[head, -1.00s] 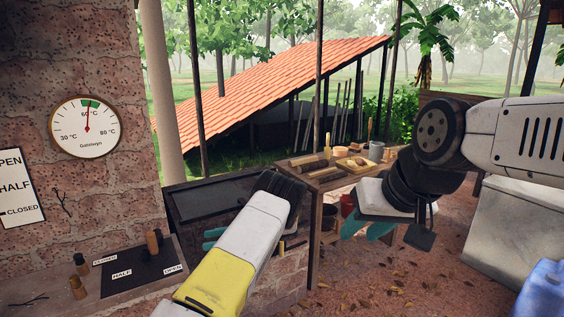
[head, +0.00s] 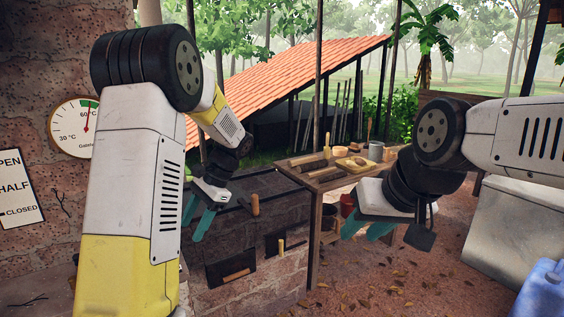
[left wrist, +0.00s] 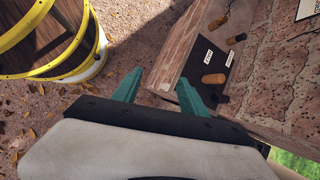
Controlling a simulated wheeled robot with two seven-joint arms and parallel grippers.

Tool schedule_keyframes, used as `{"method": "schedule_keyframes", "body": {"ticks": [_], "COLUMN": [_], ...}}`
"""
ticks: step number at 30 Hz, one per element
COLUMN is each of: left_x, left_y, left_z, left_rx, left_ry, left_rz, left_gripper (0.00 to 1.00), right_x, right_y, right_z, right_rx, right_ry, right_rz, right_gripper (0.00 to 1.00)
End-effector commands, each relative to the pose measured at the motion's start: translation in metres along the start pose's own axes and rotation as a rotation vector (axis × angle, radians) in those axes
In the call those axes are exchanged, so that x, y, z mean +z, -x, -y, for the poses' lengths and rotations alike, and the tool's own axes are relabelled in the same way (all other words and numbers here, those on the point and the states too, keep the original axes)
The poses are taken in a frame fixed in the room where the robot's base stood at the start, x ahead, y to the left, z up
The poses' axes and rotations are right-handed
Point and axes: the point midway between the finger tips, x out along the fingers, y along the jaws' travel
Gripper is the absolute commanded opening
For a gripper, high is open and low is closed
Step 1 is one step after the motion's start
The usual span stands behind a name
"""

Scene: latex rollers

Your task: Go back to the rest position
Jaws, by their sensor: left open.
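My left gripper (head: 204,218) hangs below its raised, bent arm at the left of the head view, in front of the dark-topped brick stove. Its teal fingers are apart and nothing is between them. In the left wrist view the same gripper (left wrist: 156,78) has its fingers spread, with the ground and a ledge behind. My right gripper (head: 366,232) hangs at the right of the head view, beside the wooden table. Its teal fingers point down and left, apart, with nothing seen between them.
The dial (head: 75,125) on the brick wall is partly covered by my left arm. The wooden table (head: 318,184) holds rollers and pots. A dark lever panel (left wrist: 206,66) with wooden knobs lies on the ledge in the left wrist view. A blue object (head: 543,290) stands lower right.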

Motion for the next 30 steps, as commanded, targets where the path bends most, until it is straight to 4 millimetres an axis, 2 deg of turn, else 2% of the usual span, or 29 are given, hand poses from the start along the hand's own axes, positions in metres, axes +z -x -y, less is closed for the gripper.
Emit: {"method": "schedule_keyframes", "body": {"ticks": [1,9,18,24,30], "left_x": [0.014,0.067,0.118,0.136,0.140], "left_y": [0.011,0.055,0.090,0.099,0.101], "left_z": [-0.008,-0.063,-0.131,-0.162,-0.172], "left_rx": [0.024,0.149,0.268,0.320,0.338], "left_ry": [0.045,0.287,0.552,0.679,0.722], "left_rz": [-0.072,-0.428,-0.785,-0.944,-0.997], "left_gripper": [0.50,0.50,0.50,0.50,0.50], "right_x": [0.000,0.000,0.000,0.000,0.000], "right_y": [0.000,0.000,0.000,0.000,0.000], "right_z": [0.000,0.000,0.000,0.000,0.000], "right_rx": [0.000,0.000,0.000,0.000,0.000], "right_ry": [0.000,0.000,0.000,0.000,0.000], "right_rz": [0.000,0.000,0.000,0.000,0.000], "right_gripper": [0.36,0.36,0.36,0.36,0.36]}}
